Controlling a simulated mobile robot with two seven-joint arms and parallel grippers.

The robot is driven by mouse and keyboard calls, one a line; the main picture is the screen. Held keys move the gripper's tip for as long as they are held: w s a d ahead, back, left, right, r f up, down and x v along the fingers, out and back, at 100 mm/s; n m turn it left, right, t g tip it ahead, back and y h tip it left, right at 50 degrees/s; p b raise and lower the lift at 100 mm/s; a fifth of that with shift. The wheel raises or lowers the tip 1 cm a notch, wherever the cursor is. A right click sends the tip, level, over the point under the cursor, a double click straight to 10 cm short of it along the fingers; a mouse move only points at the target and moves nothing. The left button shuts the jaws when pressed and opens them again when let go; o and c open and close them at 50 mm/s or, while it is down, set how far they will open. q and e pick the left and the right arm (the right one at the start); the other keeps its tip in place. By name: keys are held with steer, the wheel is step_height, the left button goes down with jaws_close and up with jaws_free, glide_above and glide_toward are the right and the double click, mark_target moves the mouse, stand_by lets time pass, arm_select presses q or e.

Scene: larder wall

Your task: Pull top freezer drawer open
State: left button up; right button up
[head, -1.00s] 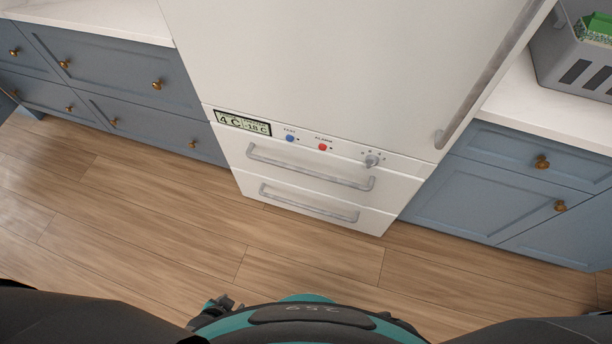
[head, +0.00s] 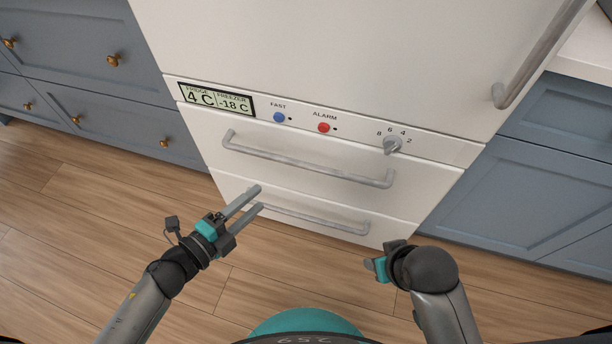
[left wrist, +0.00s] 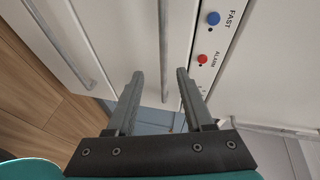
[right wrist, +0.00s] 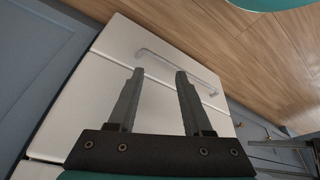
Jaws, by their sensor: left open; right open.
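The top freezer drawer (head: 290,150) is shut, its white front flush below the control panel. Its grey bar handle (head: 305,165) runs across it. My left gripper (head: 259,198) is open and empty, in front of the drawers and below the left part of that handle in the head view. In the left wrist view the top handle (left wrist: 163,40) lines up between the open fingers (left wrist: 160,75); contact cannot be told. My right gripper (right wrist: 158,78) is open and empty, facing the drawer fronts in the right wrist view. Its fingers are hidden in the head view.
The lower drawer's handle (head: 315,217) is just below, partly behind my left fingers. The panel has a display (head: 216,98), blue button (head: 279,117), red button (head: 323,127) and knob (head: 392,145). Blue cabinets (head: 90,75) flank the fridge. The wooden floor (head: 60,200) in front is clear.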

arm_select(q)
steer(key=m, duration=0.1)
steer(key=b, duration=0.3)
glide_toward(302, 167)
steer(key=w+d+f, duration=0.1)
steer(key=w+d, duration=0.1)
steer(key=w, duration=0.1)
steer(key=shift+h, duration=0.4)
steer(key=x, duration=0.4)
steer(key=shift+w+f+b, duration=0.25)
steer(key=shift+w+b, duration=0.1)
steer(key=shift+b, duration=0.05)
steer(key=shift+b+x, duration=0.4)
steer(key=shift+x, duration=0.85)
arm_select(e)
steer(key=w+a+r+t+y, duration=0.2)
steer(key=w+a+r+t, duration=0.1)
steer(key=a+r+t, duration=0.1)
steer(key=shift+w+r+n, duration=0.15)
steer(key=shift+w+n, duration=0.15)
steer(key=shift+w, duration=0.1)
arm_select(q)
steer(key=shift+r, duration=0.1)
arm_select(e)
steer(key=shift+a, duration=0.1)
arm_select(q)
steer(key=shift+c, duration=0.2)
jaws_close()
